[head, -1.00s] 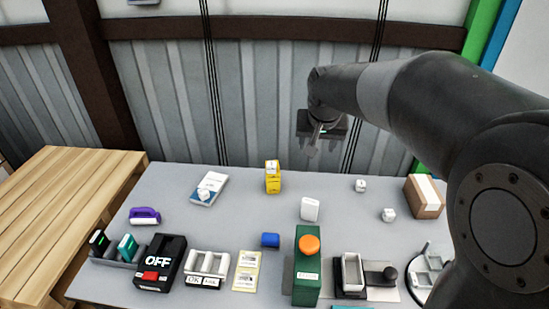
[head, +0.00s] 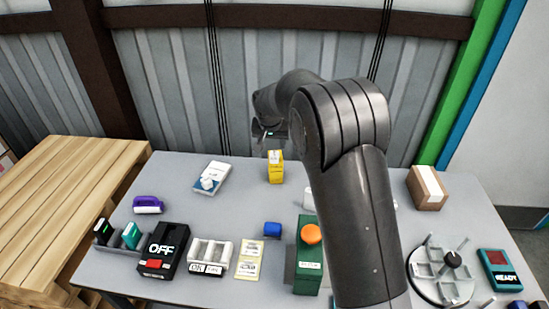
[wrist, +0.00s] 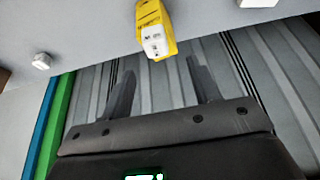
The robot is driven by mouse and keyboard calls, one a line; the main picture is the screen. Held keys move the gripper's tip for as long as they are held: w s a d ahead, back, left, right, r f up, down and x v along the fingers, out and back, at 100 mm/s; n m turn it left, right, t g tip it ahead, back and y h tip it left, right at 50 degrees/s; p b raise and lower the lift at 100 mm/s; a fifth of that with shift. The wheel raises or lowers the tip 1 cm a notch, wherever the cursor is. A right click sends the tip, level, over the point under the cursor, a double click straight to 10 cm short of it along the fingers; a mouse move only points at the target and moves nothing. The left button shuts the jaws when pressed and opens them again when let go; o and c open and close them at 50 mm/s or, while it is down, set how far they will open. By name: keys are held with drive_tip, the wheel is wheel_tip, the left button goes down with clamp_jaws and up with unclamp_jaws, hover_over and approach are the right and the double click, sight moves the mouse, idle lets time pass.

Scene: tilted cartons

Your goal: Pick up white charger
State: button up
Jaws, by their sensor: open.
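Several small white blocks could be the white charger; I cannot tell which. One sits on the white-and-blue box (head: 211,177) at the left. Another small white block (head: 392,203) shows just right of my arm, partly hidden. A taller white block (head: 308,198) is mostly hidden by my arm. In the wrist view a small white block (wrist: 41,61) lies at the left, away from the fingers. My gripper (head: 268,138) is above the table's back edge, by the yellow box (head: 275,168). In the wrist view my gripper (wrist: 162,72) has its fingers apart, with nothing between them.
A green box with an orange knob (head: 311,235), a black OFF box (head: 163,248) and white trays line the front. A blue block (head: 272,230) lies centrally. A brown carton (head: 427,187) stands at right. The grey table (head: 230,212) has clear room mid-left.

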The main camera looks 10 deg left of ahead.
sight(275, 152)
drive_tip(key=x, duration=0.7)
drive_tip(key=shift+d+f, duration=0.25)
drive_tip(key=shift+f, duration=0.05)
drive_tip(key=shift+s, duration=0.1)
drive_tip(key=c, duration=1.2)
drive_tip(key=shift+o, duration=0.2)
drive_tip(key=shift+r, duration=0.5)
drive_tip(key=r, duration=0.3)
drive_tip(key=shift+d+r, duration=3.55)
drive_tip(key=shift+d, duration=2)
drive_tip(key=w+a+f, duration=0.1)
drive_tip(key=a+f, duration=0.1)
drive_tip(key=a, duration=0.1)
drive_tip(key=w+a+f, duration=0.1)
drive_tip(key=a+f, duration=0.1)
drive_tip(key=a, duration=0.2)
drive_tip(key=w+a+f, duration=0.1)
drive_tip(key=a+f, duration=0.1)
drive_tip(key=a, duration=0.2)
drive_tip(key=shift+f, duration=2.4)
